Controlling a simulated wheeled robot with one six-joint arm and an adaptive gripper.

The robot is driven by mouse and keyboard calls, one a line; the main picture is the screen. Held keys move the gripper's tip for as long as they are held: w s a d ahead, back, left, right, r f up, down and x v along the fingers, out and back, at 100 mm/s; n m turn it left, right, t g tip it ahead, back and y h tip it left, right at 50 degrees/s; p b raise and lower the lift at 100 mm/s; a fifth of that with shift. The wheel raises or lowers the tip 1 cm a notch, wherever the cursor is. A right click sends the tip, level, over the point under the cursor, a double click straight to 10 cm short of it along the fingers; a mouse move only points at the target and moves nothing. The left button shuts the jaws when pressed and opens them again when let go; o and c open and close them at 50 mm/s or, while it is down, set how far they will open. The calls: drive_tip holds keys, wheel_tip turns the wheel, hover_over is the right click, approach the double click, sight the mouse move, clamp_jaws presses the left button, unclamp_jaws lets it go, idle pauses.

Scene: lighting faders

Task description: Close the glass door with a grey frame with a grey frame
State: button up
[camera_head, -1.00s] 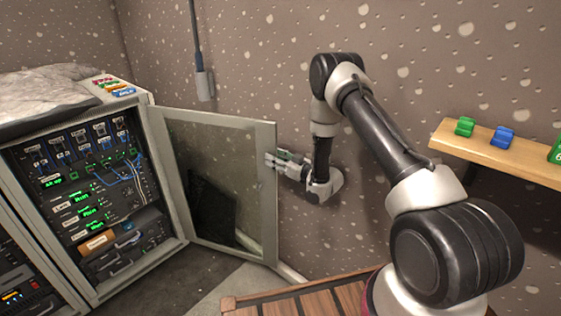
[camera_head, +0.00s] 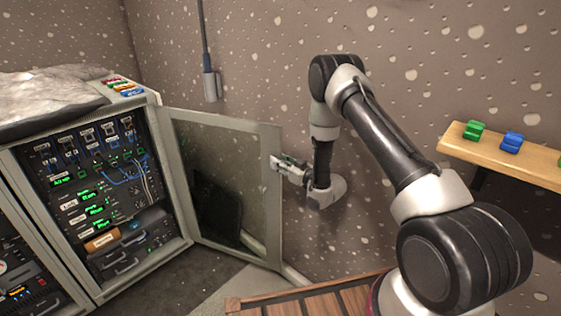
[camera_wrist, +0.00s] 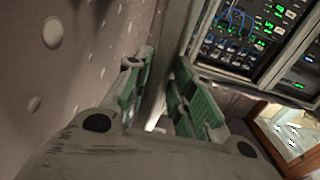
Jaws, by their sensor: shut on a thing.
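The glass door with a grey frame (camera_head: 270,215) stands wide open, hinged at the right side of the equipment rack cabinet (camera_head: 95,200). Its dark glass pane (camera_head: 228,178) shows in the head view. My gripper (camera_head: 276,163) is at the free edge of the door, on the upper part of the frame. In the wrist view, the green-padded fingers of my gripper (camera_wrist: 163,88) lie on both sides of the grey frame (camera_wrist: 172,50), shut on it. The exact contact at the fingertips is partly hidden.
The rack's front with cables and green displays is uncovered. A wooden shelf (camera_head: 535,167) with green clips (camera_head: 474,130) and a blue clip (camera_head: 512,141) is on the right wall. A slatted wooden surface (camera_head: 320,302) lies below my arm. The speckled wall is close behind the door.

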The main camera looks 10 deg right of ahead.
drive_tip(key=shift+m+t+h, duration=0.5)
drive_tip(key=shift+m+h, duration=0.1)
drive_tip(key=shift+h, duration=0.2)
drive_tip(key=shift+s+a, duration=0.85)
drive_tip(key=shift+s, duration=0.3)
drive_tip(key=shift+s+a, duration=0.8)
drive_tip(key=shift+s, duration=0.3)
drive_tip(key=s+a+m+t+h, duration=0.1)
drive_tip(key=s+a+h, duration=0.1)
drive_tip(key=s+a, duration=0.3)
drive_tip(key=shift+s+a, duration=0.2)
drive_tip(key=shift+s, duration=0.05)
drive_tip(key=s+a+m+h, duration=0.1)
drive_tip(key=s+a+h, duration=0.1)
drive_tip(key=s+a, duration=0.2)
drive_tip(key=shift+s+a+m+t, duration=0.3)
drive_tip(key=shift+a+m+t, duration=0.1)
drive_tip(key=shift+a, duration=0.6)
drive_tip(key=s+a+m+h, duration=0.1)
drive_tip(key=s+a+h, duration=0.1)
drive_tip(key=s+a, duration=0.2)
drive_tip(key=shift+a+m, duration=0.3)
drive_tip(key=shift+a, duration=0.95)
drive_tip(key=shift+r, duration=0.1)
